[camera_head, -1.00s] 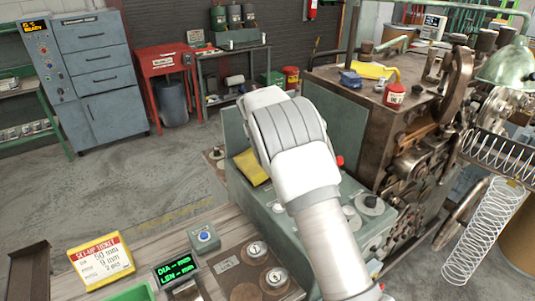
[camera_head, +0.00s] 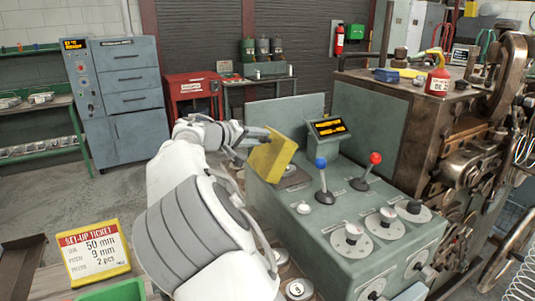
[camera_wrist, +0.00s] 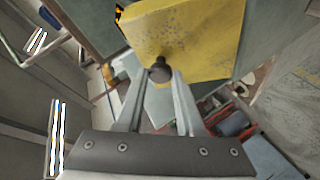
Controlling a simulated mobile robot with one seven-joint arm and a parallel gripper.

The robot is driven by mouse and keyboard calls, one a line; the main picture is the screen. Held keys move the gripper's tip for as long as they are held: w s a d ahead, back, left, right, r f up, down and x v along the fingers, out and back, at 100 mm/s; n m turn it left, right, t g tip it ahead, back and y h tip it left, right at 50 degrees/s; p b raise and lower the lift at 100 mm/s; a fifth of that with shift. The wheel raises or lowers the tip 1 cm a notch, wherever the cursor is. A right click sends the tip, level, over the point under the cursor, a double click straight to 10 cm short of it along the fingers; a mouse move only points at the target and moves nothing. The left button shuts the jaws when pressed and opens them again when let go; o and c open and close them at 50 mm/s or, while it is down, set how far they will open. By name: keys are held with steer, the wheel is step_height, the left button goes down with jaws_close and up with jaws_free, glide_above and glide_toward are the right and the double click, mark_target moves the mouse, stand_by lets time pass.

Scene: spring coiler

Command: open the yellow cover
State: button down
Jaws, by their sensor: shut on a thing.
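The yellow cover (camera_head: 274,158) stands steeply tilted up at the back left of the grey-green control console (camera_head: 335,238). In the wrist view the cover (camera_wrist: 195,32) fills the top middle, with a small dark knob (camera_wrist: 160,70) on its face. My gripper (camera_wrist: 157,78) has its two fingers on either side of this knob and is shut on it. In the head view my gripper (camera_head: 258,138) reaches the cover from the left. A dark panel (camera_head: 291,178) shows on the console beside the cover's lower edge. My arm hides the console's left side.
Blue-knobbed (camera_head: 321,162) and red-knobbed (camera_head: 375,158) levers stand right of the cover, near a lit display (camera_head: 329,127). Dials (camera_head: 352,240) sit in front. A set-up ticket (camera_head: 94,252) stands at lower left. The large coiling machine (camera_head: 470,150) stands at the right.

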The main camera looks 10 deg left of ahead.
steer(key=s+a+f+n+t+h+b, duration=0.3)
steer(key=s+a+f+t+h+b, duration=0.1)
steer(key=b, duration=1.2)
steer(key=a+f+t, duration=0.1)
steer(key=a+t, duration=0.1)
steer(key=a, duration=0.1)
steer(key=shift+s+b, duration=0.35)
steer(key=shift+s, duration=0.05)
steer(key=shift+t, duration=0.3)
steer(key=c, duration=0.5)
jaws_free()
steer(key=shift+c, duration=0.2)
